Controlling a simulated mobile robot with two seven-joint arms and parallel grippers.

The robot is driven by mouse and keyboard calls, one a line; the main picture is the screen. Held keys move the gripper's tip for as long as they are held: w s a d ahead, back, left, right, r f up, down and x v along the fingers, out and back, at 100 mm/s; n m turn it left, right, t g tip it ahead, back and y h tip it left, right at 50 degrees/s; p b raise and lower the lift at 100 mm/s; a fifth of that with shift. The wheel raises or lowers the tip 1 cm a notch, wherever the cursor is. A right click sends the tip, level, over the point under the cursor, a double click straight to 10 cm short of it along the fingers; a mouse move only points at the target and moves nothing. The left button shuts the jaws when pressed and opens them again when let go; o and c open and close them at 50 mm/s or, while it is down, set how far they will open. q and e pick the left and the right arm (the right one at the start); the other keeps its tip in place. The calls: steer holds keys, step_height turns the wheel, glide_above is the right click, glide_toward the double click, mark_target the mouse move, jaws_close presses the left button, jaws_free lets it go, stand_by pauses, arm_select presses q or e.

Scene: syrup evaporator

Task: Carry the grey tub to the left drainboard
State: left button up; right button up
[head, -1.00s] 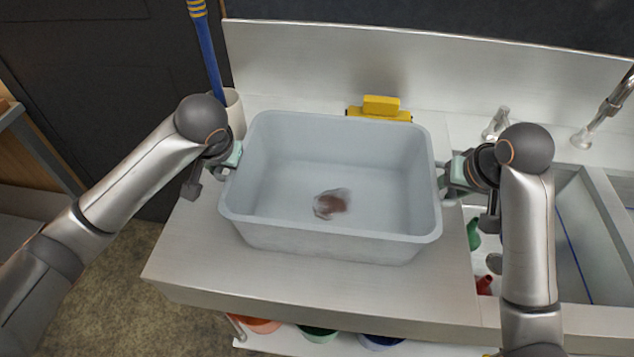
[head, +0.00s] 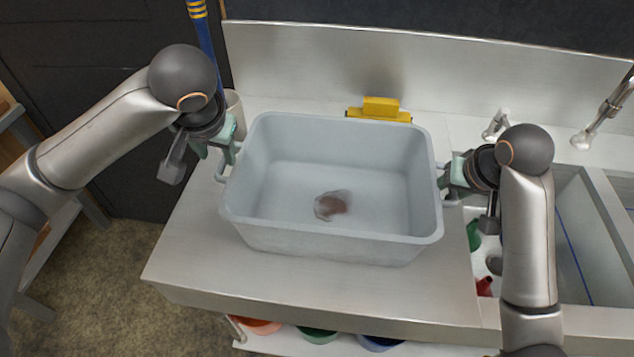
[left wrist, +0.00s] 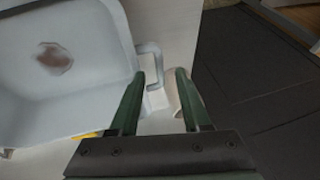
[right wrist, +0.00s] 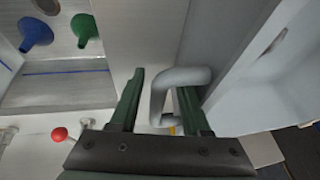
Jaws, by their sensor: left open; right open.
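The grey tub (head: 335,250) stands upright on the steel drainboard (head: 190,265) left of the sink, with a brown stain on its floor. My left gripper (head: 232,145) is open, above and beside the tub's left handle. In the left wrist view that handle (left wrist: 150,62) lies just beyond the open fingertips (left wrist: 160,75), not clearly between them. My right gripper (head: 447,180) is open at the tub's right handle. In the right wrist view the right handle (right wrist: 160,95) passes between the open fingers (right wrist: 160,85).
A yellow block-shaped thing (head: 380,108) stands behind the tub. A white container (head: 235,112) and a blue pole (head: 206,50) are at back left. The sink (head: 575,235) at right holds green (right wrist: 84,28) and blue (right wrist: 36,32) funnels. Colored buckets sit on the shelf below.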

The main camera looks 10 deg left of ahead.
arm_select(q)
steer(key=shift+v, duration=1)
steer(key=shift+r, duration=0.15)
arm_select(e)
steer(key=shift+r, duration=0.2)
steer(key=v, duration=0.4)
steer(key=shift+w+r, duration=0.2)
steer(key=v, duration=0.7)
steer(key=shift+s, duration=0.35)
arm_select(q)
steer(key=shift+s, duration=0.1)
